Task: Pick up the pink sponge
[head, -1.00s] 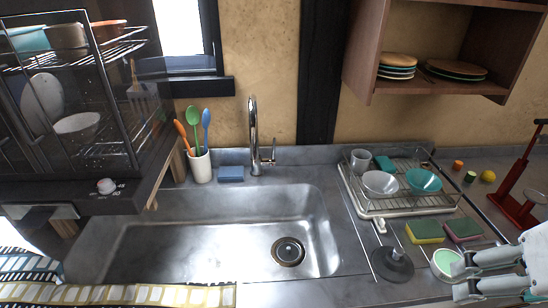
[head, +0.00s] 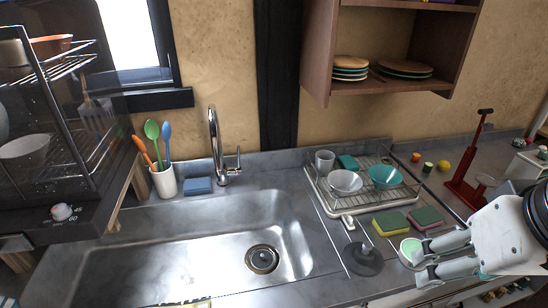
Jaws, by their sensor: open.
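The pink sponge (head: 426,219) lies flat on the counter right of the sink, its top dark green and its sides pink. It is just right of a yellow and green sponge (head: 391,223). My gripper (head: 416,266) is open and empty at the lower right, its fingers pointing left. In the picture it is below the pink sponge and apart from it, beside a small round dish with a pale green inside (head: 410,246). The upper finger partly overlaps the dish; I cannot tell if they touch.
A dish rack (head: 345,210) with bowls stands behind the sponges. A dark round-based object with a handle (head: 364,262) stands left of the dish. A red stand (head: 468,180) is at the right. The sink (head: 200,240) is at the left. A wall shelf (head: 395,88) holds plates.

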